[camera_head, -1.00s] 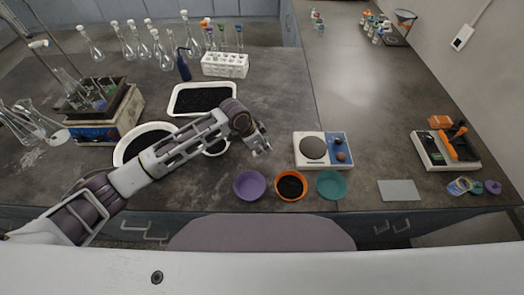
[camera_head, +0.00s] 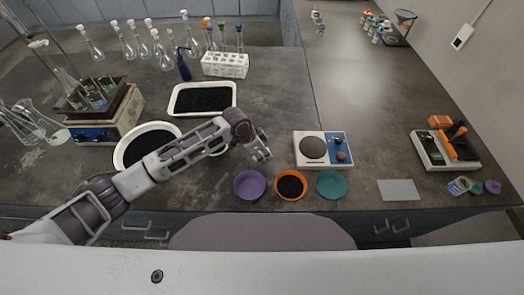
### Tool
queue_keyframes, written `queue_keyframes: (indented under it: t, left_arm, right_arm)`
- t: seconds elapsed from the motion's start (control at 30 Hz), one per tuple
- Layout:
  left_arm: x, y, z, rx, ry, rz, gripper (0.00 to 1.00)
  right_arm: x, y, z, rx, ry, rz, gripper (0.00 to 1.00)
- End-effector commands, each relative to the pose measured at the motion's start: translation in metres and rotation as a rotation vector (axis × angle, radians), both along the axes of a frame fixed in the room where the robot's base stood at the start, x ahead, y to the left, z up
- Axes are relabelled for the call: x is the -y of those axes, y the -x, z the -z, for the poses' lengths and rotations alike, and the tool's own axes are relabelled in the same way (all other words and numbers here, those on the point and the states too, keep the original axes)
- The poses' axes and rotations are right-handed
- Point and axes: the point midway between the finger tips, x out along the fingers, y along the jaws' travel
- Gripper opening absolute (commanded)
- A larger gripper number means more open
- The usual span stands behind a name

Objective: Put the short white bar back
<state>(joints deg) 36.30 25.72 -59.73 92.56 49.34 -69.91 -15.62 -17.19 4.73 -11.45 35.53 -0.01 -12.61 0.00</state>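My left gripper (camera_head: 262,152) hangs over the bench, left of the white and blue balance and above the purple bowl in the picture. It is small and turned so that its finger gap does not show clearly, and I cannot tell whether it holds anything. My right gripper is not in view.
The balance (camera_head: 313,148) stands right of my gripper. Purple (camera_head: 250,185), orange (camera_head: 291,186) and teal (camera_head: 331,184) bowls line the front edge. A white tray of dark grains (camera_head: 203,112), a round white dish (camera_head: 120,157) and a tube rack (camera_head: 225,71) stand behind or left.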

Motion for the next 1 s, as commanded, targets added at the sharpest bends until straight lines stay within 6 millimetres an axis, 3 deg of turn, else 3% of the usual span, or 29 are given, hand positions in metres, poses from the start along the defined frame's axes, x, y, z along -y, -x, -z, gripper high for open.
queue_keyframes:
  t: [0.57, 1.0]
  left_arm:
    - [-0.003, 0.001, -0.011, 0.000, 0.001, 0.000, 0.44]
    - [-0.023, 0.009, -0.063, 0.002, 0.000, 0.000, 0.44]
  right_arm:
    - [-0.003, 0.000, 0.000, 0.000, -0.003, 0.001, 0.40]
    - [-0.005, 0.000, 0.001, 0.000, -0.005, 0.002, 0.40]
